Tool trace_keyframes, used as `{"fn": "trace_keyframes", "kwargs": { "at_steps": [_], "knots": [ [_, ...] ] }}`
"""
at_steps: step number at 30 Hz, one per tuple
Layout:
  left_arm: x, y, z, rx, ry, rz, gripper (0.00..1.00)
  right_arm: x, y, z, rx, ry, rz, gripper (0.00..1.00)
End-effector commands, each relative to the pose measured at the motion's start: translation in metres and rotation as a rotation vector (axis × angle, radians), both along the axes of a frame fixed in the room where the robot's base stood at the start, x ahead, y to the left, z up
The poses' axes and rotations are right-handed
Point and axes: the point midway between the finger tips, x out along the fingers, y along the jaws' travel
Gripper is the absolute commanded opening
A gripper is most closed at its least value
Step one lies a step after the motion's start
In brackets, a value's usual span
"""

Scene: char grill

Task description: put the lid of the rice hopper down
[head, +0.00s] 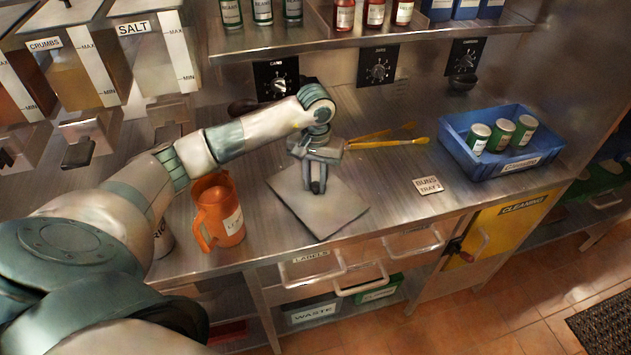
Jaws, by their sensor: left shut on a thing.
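A flat, grey, square panel (340,212), which looks like the hopper lid, is at the middle of the steel counter, below my left gripper (316,187). The gripper points down with its fingers shut at the panel's upper middle; the fingers hide the part they grip. I cannot tell whether the panel rests flat on the counter or is slightly above it. Hoppers labelled CRUMBS (76,78) and SALT (153,62) stand at the upper left. My right gripper is not in view.
An orange jug (213,217) stands left of the panel. Yellow-handled tools (390,142) lie behind the gripper. The counter's front edge is close to the panel.

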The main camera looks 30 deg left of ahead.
Motion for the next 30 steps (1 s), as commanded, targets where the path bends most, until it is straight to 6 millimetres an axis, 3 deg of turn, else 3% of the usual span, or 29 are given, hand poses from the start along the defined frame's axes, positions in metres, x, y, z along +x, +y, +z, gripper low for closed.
{"fn": "trace_keyframes", "kwargs": {
  "at_steps": [3,4,6,20,30],
  "knots": [
    [0.0,0.0,-0.003,0.0,-0.001,0.0,0.0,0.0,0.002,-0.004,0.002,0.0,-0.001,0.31],
    [0.0,0.0,-0.002,0.0,0.0,0.0,0.26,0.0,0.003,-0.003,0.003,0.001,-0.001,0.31],
    [0.0,0.0,-0.002,0.0,0.0,0.0,0.4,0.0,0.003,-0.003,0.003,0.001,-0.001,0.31],
    [0.0,0.0,0.002,0.0,0.0,0.0,0.4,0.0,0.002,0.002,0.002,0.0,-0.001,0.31],
    [0.001,0.001,0.049,0.001,-0.004,0.0,0.4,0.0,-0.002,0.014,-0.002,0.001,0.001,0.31]
  ]
}}
